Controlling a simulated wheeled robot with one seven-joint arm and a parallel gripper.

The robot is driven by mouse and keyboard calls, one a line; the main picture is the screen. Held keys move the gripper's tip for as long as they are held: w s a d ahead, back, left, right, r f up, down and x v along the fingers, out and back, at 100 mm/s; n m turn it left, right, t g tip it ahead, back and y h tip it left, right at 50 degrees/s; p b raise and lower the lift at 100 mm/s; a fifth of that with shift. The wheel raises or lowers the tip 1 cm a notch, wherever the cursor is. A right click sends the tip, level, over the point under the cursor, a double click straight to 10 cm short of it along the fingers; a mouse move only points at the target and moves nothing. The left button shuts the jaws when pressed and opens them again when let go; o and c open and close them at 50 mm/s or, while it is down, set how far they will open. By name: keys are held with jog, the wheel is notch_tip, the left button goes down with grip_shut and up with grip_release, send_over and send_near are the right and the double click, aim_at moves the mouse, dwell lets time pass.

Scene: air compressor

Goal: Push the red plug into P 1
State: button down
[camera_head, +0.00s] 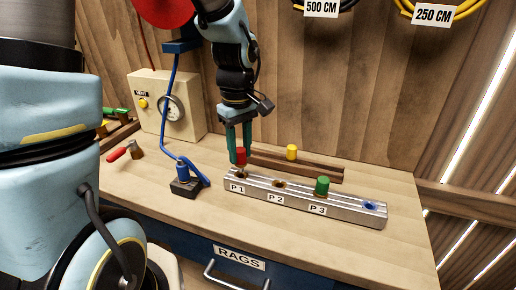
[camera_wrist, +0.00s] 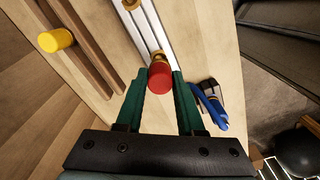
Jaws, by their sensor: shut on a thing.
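My gripper (camera_head: 239,150), with green fingers, points down and is shut on the red plug (camera_head: 240,157). The plug is upright at the left end of the silver block (camera_head: 300,201), directly over the port labelled P 1 (camera_head: 241,175). Whether its lower end is just above the port or touches its mouth, I cannot tell. In the wrist view the red plug (camera_wrist: 160,77) shows between the fingertips, with brass behind it at the end of the silver block (camera_wrist: 153,30).
A green plug (camera_head: 322,185) stands in the block near P 3. A yellow plug (camera_head: 291,152) stands on the wooden rack (camera_head: 320,172) behind. A blue hose fitting (camera_head: 183,173) on a black base is left of the block. A gauge box (camera_head: 167,104) stands farther back.

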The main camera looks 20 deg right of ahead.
aim_at(241, 160)
jog(key=shift+f+b, duration=1.2)
jog(key=shift+f, duration=0.4)
jog(key=shift+c, duration=1)
grip_release()
jog(key=shift+r, duration=0.1)
notch_tip(241, 160, up, 5)
jog(key=p, duration=0.4)
notch_tip(241, 160, up, 11)
jog(key=b, duration=0.1)
jog(key=a+f+m, duration=0.1)
jog(key=a+f, duration=0.2)
jog(key=a, duration=0.4)
jog(key=w+a+f+m+t, duration=0.1)
jog(key=a+f+m, duration=0.1)
jog(key=a+f, duration=0.2)
jog(key=a+f+m, duration=0.2)
jog(key=a+f, duration=0.2)
jog(key=a, duration=0.6)
jog(key=shift+w+a+f+t, duration=0.15)
jog(key=shift+a+f+t, duration=0.05)
jog(key=shift+t, duration=0.1)
